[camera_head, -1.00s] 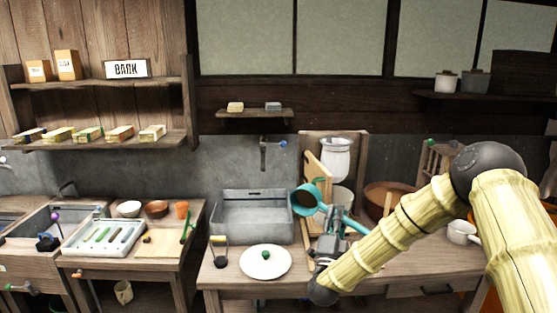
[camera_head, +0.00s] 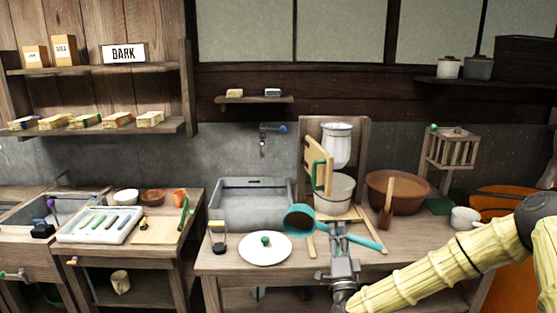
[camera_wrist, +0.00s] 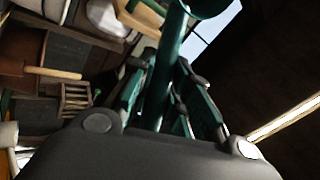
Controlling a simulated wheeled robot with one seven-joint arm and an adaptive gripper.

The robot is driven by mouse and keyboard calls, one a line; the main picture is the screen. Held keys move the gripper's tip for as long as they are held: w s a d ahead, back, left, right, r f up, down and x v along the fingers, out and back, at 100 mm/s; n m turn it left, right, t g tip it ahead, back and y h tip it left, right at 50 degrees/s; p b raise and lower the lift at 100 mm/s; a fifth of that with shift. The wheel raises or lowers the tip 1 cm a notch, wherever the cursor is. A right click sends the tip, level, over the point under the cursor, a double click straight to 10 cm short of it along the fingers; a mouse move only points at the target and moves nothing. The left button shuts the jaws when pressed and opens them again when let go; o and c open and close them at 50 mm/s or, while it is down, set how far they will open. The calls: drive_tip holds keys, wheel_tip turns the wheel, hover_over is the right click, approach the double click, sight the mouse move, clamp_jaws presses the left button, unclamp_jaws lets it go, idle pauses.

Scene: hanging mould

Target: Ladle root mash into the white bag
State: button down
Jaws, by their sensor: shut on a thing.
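My gripper (camera_head: 341,238) is shut on the handle of a teal ladle (camera_head: 368,241), above the front of the bench. The ladle's cup is to the left, above and behind the white plate's right side; I cannot tell what it holds. In the wrist view the ladle's handle (camera_wrist: 160,85) runs up between the fingers. The white bag (camera_head: 337,148) hangs in a wooden frame behind and above my gripper, apart from the ladle. A pale pot (camera_head: 334,193) stands beneath it. A brown bowl (camera_head: 385,185) with a wooden paddle (camera_head: 388,213) stands to the right; its contents are unclear.
A white plate (camera_head: 264,253) with a green knob and a grey basin (camera_head: 250,203) are on the left. A green-handled wooden board (camera_head: 317,166) stands by the bag. A white cup (camera_head: 464,219) and a slatted stand (camera_head: 450,153) are on the right.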

drive_tip(key=shift+r+p, duration=0.45)
drive_tip(key=shift+r, duration=2.05)
